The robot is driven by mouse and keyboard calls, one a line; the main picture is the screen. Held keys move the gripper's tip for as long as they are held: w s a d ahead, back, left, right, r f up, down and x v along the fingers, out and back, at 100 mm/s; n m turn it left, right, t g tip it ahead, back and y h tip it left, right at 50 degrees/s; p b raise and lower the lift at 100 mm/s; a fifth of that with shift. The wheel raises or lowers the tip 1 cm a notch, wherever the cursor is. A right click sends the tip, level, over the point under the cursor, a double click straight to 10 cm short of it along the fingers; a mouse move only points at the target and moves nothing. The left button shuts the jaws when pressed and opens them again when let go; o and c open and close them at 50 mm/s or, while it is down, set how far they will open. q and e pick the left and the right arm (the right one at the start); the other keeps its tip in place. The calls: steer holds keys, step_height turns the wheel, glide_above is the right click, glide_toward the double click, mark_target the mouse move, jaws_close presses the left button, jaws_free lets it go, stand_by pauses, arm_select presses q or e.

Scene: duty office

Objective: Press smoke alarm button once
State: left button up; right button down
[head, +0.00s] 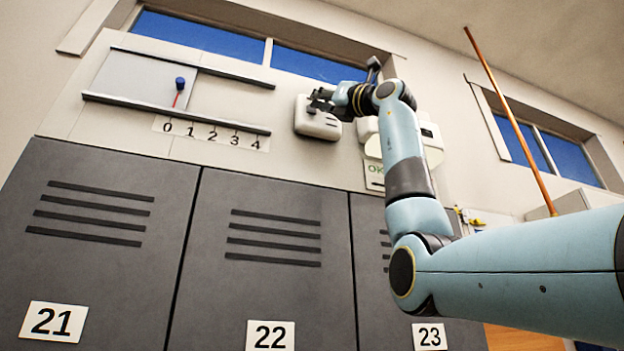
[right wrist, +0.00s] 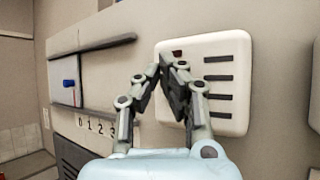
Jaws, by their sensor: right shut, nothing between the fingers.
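The smoke alarm (head: 318,122) is a white rounded box on the wall above the lockers. In the right wrist view the alarm (right wrist: 232,58) shows several dark slots and a small dark red spot (right wrist: 177,54) at its upper left, which may be the button. My right gripper (head: 322,98) is shut and empty, in front of the alarm's upper part. In the right wrist view its fingertips (right wrist: 167,68) point at the alarm's left part, just below the red spot. Whether they touch the alarm, I cannot tell. My left gripper is not in view.
A sliding panel with a blue knob (head: 180,83) runs between rails above a 0–4 scale (head: 212,133). Grey lockers (head: 265,240) stand below. Another white device (head: 432,140) and a sign with "OK" (head: 374,172) are right of the alarm, partly behind my arm. An orange rod (head: 512,125) rises at right.

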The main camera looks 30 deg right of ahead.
steer(key=shift+w+d+p, duration=0.1)
steer(key=shift+w+p, duration=0.2)
steer(key=shift+w, duration=0.1)
steer(key=shift+s, duration=0.2)
stand_by(0.5)
steer(key=shift+s+a+b, duration=0.2)
steer(key=shift+s+b, duration=0.15)
steer(key=shift+s, duration=0.3)
steer(key=shift+s+a+b, duration=0.2)
steer(key=shift+s+b, duration=0.1)
steer(key=shift+s, duration=0.5)
steer(key=shift+s+a+b, duration=0.2)
steer(key=shift+s+b, duration=0.1)
steer(key=shift+s, duration=0.5)
steer(key=shift+s+a+b, duration=0.2)
steer(key=shift+s+b, duration=0.1)
steer(key=shift+s, duration=0.5)
